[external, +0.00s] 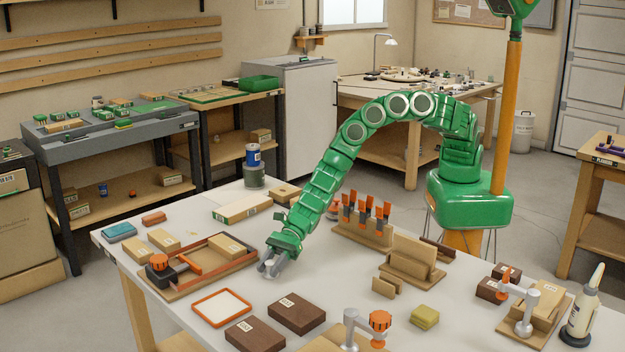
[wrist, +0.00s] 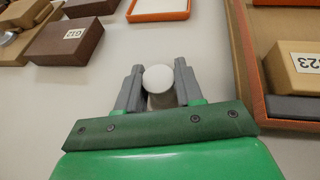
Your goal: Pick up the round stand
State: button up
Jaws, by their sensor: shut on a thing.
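My gripper is well apart from that stand.
The wooden tray (external: 171,292) with orange edging is left of my gripper. An orange-rimmed tray (external: 221,325) and dark brown blocks (external: 297,313) lie in front. A rack of orange-handled tools (external: 363,230) and wooden holders (external: 413,268) stand to the right. Bare tabletop surrounds the gripper's right side.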

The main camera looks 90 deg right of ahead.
jog(key=shift+r, duration=0.1)
jog(key=shift+r, duration=0.5)
jog(key=r, duration=0.1)
jog(key=s+d+r, duration=0.1)
jog(key=r, duration=0.1)
jog(key=s+r, duration=0.1)
jog(key=r, duration=0.1)
jog(key=shift+s+d+r, duration=0.1)
jog(key=shift+d+r, duration=0.15)
jog(key=shift+d, duration=0.1)
jog(key=shift+s+d+r, duration=0.25)
jog(key=shift+s+r, duration=0.15)
jog(key=shift+r, duration=0.15)
jog(key=shift+s+d+r, duration=0.2)
jog(key=shift+s+r, duration=0.15)
jog(key=shift+r, duration=0.15)
jog(key=shift+s+d+r, duration=0.4)
jog(key=shift+s+d, duration=0.15)
jog(key=shift+s, duration=0.05)
jog(key=shift+c, duration=0.2)
jog(key=s+d+r, duration=0.3)
jog(key=s+d, duration=0.1)
jog(key=s, duration=0.2)
jog(key=shift+s+d+r, duration=0.2)
